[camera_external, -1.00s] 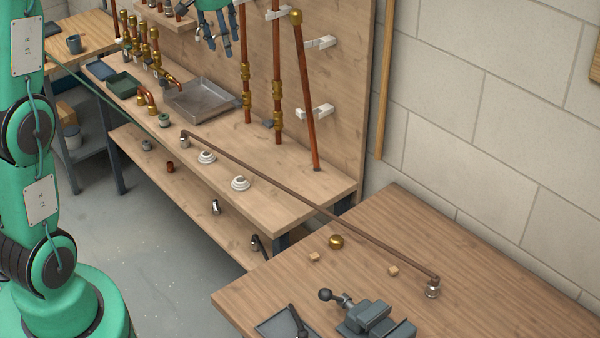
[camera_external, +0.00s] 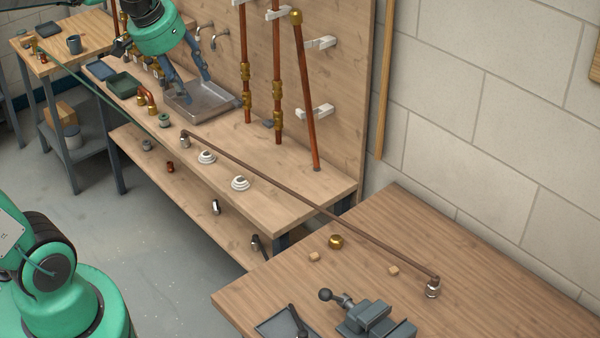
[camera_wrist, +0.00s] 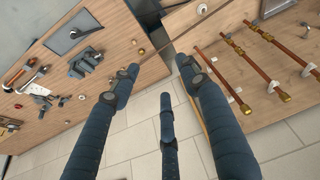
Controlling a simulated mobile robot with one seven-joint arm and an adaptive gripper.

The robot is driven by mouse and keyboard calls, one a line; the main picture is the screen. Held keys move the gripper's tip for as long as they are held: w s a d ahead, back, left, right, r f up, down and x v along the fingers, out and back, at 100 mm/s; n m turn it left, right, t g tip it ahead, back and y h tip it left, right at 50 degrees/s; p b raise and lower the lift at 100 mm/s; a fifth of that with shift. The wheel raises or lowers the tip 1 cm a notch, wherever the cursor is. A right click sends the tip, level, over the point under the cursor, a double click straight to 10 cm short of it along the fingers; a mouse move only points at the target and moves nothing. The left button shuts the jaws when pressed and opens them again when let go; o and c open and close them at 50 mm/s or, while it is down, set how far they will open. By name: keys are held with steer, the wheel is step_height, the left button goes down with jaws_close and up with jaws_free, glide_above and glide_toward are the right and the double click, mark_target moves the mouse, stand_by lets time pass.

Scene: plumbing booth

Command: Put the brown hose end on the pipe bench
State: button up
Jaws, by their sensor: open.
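The brown hose (camera_external: 300,203) stretches from the pipe bench (camera_external: 272,195) across to the wooden bench with the vise. One metal-fitted end (camera_external: 185,138) stands on the pipe bench near its front edge, beside the white flanges. The other metal-fitted end (camera_external: 433,287) stands on the vise bench (camera_external: 480,290). My gripper (camera_external: 194,88) is open and empty above the pipe bench, over the metal tray. In the wrist view its spread fingers (camera_wrist: 160,78) hold nothing, and a thin brown length of hose (camera_wrist: 168,44) shows beyond them.
A metal tray (camera_external: 203,106) lies under my gripper. Copper pipes (camera_external: 277,80) stand along the back board. White flanges (camera_external: 240,183) sit near the front edge. A vise (camera_external: 372,320), brass ball (camera_external: 336,242) and small wooden blocks occupy the vise bench. A green hose (camera_external: 95,92) runs at left.

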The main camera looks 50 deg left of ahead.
steer(key=s+d+f+m, duration=0.1)
steer(key=s+d+f, duration=0.1)
steer(key=s, duration=0.4)
steer(key=s+d+f+m+t, duration=0.1)
steer(key=s+d+f, duration=0.1)
steer(key=s, duration=0.4)
steer(key=shift+s+d+f+m+h, duration=0.3)
steer(key=shift+d+f+m, duration=0.1)
steer(key=shift+d, duration=0.4)
steer(key=shift+f, duration=0.1)
step_height(320, 180, down, 7)
steer(key=b, duration=0.7)
steer(key=shift+f, duration=0.1)
